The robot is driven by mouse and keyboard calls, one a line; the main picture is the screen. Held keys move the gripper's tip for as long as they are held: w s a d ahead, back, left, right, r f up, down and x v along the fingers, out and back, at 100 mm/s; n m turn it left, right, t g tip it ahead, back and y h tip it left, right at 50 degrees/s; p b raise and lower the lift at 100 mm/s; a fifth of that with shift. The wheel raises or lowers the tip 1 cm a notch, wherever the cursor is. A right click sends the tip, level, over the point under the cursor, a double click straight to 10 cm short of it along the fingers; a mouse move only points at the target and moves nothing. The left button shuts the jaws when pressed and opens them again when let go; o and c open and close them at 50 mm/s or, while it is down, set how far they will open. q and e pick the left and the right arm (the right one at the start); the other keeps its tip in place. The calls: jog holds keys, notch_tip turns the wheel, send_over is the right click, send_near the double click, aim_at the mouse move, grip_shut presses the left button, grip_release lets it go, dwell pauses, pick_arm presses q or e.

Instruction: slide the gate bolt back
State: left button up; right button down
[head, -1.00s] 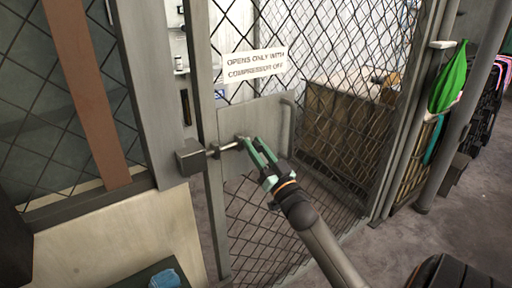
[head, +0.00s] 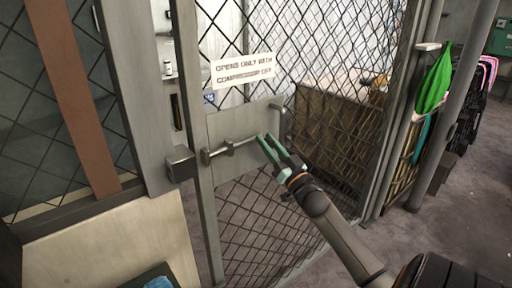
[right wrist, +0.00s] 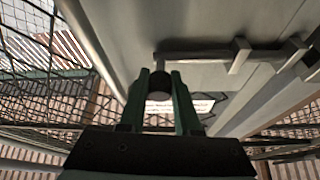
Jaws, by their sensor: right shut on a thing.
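The grey gate bolt (head: 244,143) lies across a metal plate (head: 233,120) on the mesh gate, held in small guides. It also shows in the right wrist view (right wrist: 200,55), running right from its handle. The square keeper box (head: 181,163) is on the post at left. I see no rod between the box and the nearest guide, but the gap is small. My right gripper (head: 268,145), with green fingers, is shut on the bolt's handle (right wrist: 159,86) at the right end of the rod. My left gripper is not in view.
A sign (head: 242,70) hangs on the mesh above the plate. A wooden crate (head: 325,135) is behind the mesh. Green cloth (head: 435,80) hangs at right. Open floor (head: 440,225) lies at lower right.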

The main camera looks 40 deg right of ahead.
jog(key=shift+d, duration=0.2)
jog(key=c, duration=0.6)
grip_release()
jog(key=shift+d, duration=0.1)
jog(key=shift+s, duration=0.1)
jog(key=shift+s+f, duration=0.15)
jog(key=b+v, duration=0.1)
jog(key=v, duration=1.1)
jog(key=shift+b, duration=0.35)
